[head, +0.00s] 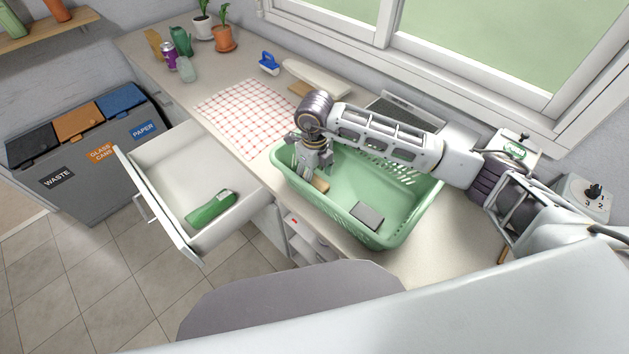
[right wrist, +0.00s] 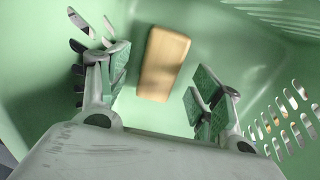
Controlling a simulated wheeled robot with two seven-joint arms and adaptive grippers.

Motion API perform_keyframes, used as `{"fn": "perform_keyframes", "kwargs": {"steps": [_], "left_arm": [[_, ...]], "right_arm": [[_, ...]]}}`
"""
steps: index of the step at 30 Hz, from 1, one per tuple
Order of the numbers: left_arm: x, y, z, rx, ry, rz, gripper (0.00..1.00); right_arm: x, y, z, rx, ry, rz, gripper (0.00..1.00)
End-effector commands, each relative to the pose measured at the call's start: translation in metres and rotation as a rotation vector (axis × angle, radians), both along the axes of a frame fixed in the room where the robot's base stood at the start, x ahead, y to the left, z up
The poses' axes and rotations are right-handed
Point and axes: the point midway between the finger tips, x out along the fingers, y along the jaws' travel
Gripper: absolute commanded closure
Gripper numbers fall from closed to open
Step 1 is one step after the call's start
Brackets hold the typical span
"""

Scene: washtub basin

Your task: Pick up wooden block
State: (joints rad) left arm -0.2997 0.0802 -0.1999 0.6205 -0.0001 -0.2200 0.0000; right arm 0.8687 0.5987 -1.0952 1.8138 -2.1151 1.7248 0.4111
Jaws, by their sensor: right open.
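The wooden block (head: 320,185) lies in the left end of the green washtub basin (head: 408,228), partly hidden by my right gripper in the head view. In the right wrist view the block (right wrist: 162,64) is a plain light-brown bar on the basin floor, ahead of and between the fingers. My right gripper (head: 316,172) points down into the basin above the block. In the right wrist view the gripper (right wrist: 155,95) is open, with its green-padded fingers apart and nothing between the tips. My left gripper is not in view.
A grey block (head: 367,215) lies in the basin's near right part. The basin's slotted walls surround the gripper. An open drawer (head: 180,165) holding a green item (head: 210,208) juts out at left. A checkered cloth (head: 245,112) lies on the counter behind it.

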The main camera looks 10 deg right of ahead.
Motion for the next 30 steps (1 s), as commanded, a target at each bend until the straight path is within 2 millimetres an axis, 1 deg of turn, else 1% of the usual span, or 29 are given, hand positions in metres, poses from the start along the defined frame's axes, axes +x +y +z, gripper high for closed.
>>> {"fn": "perform_keyframes", "kwargs": {"steps": [3,7,21,23,30], "left_arm": [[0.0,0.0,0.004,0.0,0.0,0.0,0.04],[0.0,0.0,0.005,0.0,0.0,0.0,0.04],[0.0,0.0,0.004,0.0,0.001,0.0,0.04],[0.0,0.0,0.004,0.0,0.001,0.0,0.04],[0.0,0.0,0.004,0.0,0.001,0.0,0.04]], "right_arm": [[0.0,0.0,-0.012,-0.001,0.002,-0.001,0.35],[0.0,0.0,-0.019,0.001,0.001,0.0,0.35],[0.0,0.0,-0.02,0.0,0.0,0.0,0.35],[0.0,0.0,-0.02,0.0,0.0,0.0,0.41],[0.0,0.0,-0.02,0.0,0.0,0.0,0.72]]}}
